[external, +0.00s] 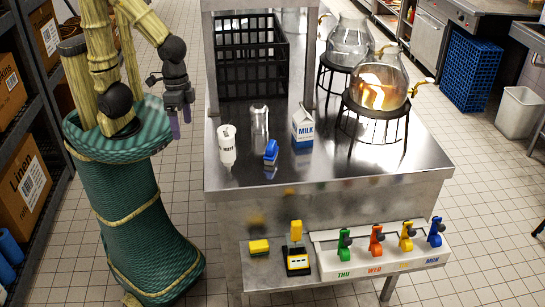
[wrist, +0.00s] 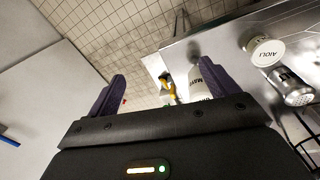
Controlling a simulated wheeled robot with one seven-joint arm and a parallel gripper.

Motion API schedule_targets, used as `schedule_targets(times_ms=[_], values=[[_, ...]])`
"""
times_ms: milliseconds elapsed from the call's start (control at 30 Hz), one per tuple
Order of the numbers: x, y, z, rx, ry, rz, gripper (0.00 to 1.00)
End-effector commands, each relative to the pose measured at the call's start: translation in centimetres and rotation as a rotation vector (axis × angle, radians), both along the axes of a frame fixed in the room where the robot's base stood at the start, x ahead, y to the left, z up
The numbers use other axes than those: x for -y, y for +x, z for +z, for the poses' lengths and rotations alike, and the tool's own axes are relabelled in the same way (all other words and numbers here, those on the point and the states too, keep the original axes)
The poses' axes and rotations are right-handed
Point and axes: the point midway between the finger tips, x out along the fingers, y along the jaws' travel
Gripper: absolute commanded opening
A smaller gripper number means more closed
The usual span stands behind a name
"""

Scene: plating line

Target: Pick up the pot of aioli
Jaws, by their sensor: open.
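The pot of aioli (wrist: 264,51) is a white round pot with dark AIOLI lettering. It stands on the steel counter at the upper right of the wrist view, beside a metal shaker (wrist: 292,87).
A white bottle (external: 227,147), a blue tool (external: 271,152) and a milk carton (external: 303,125) stand on the steel counter (external: 230,177). A black crate (external: 250,64) and glass dispensers (external: 376,82) on stands are behind.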

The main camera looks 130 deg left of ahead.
Motion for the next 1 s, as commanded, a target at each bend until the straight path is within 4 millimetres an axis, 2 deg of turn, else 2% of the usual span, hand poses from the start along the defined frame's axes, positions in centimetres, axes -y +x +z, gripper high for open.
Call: schedule_targets(times_ms=[200,467,767,1000], values=[[-3.3,-1.9,-1.6,-0.078,-0.183,0.428,0.86],[-6.5,-3.5,-2.1,-0.124,-0.444,0.914,0.86],[-11.3,-5.0,-1.5,-0.097,-0.797,1.419,0.86],[-16.1,-7.0,-0.2,-0.001,-1.114,1.750,0.86]])
